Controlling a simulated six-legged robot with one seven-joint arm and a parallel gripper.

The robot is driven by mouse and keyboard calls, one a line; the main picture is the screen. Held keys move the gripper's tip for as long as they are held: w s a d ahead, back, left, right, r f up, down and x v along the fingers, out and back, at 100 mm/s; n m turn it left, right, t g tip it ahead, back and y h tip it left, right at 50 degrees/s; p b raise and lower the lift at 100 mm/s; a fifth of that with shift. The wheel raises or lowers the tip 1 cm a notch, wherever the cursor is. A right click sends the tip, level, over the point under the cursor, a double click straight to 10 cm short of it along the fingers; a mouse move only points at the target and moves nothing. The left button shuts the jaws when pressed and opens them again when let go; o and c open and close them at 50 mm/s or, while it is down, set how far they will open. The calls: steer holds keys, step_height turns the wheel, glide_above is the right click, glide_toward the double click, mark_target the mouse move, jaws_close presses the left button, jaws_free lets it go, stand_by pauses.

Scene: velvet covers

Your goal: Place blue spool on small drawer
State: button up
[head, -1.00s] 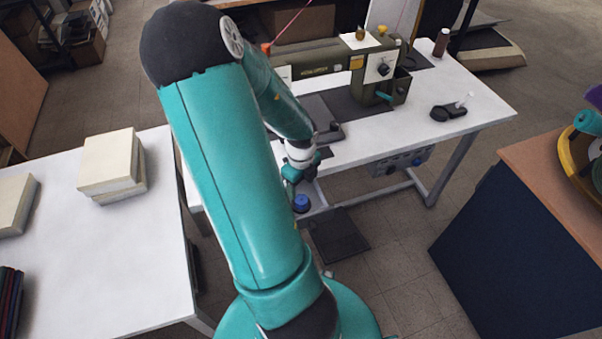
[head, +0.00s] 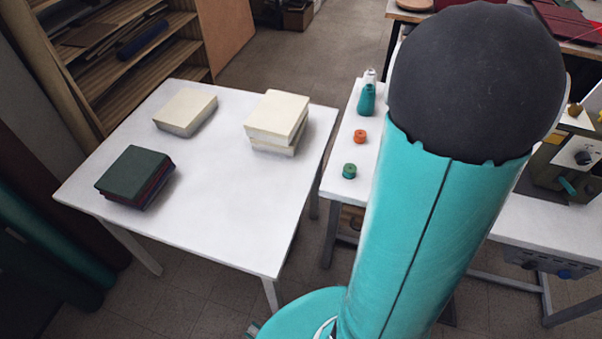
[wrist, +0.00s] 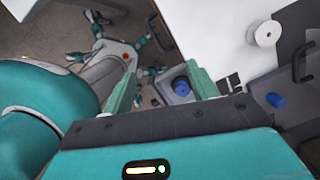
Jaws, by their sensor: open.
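My gripper (wrist: 161,72) is open in the wrist view, its two green fingers spread apart with nothing held between them. A blue spool (wrist: 181,86) stands on a small grey drawer (wrist: 170,97), beyond the fingers and close to the right one in the picture. Whether the right finger touches it I cannot tell. A second small blue thing (wrist: 275,99) lies on a grey surface further right. In the head view my arm hides the gripper, the drawer and the blue spool.
A white spool (wrist: 263,33) sits on the white table. In the head view, an orange spool (head: 360,136), a green spool (head: 349,171) and a teal bottle (head: 366,98) stand at the table's left end. Another table (head: 225,210) holds pale blocks and dark folded fabric.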

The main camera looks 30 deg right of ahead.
steer(key=w+a+r+n+t, duration=0.1)
steer(key=w+a+r+n, duration=0.45)
steer(key=a+n, duration=0.2)
steer(key=s+a+r+n+t, duration=0.1)
steer(key=s+a+r+n, duration=0.1)
steer(key=a+r+n, duration=0.5)
steer(key=s+a+r+n+t+h, duration=0.1)
steer(key=s+a+r+n, duration=0.1)
steer(key=a+r+n, duration=0.5)
steer(key=a+n, duration=0.6)
steer(key=n, duration=0.3)
steer(key=shift+s+a+r+t, duration=0.15)
steer(key=shift+r+t, duration=0.25)
steer(key=shift+s, duration=0.1)
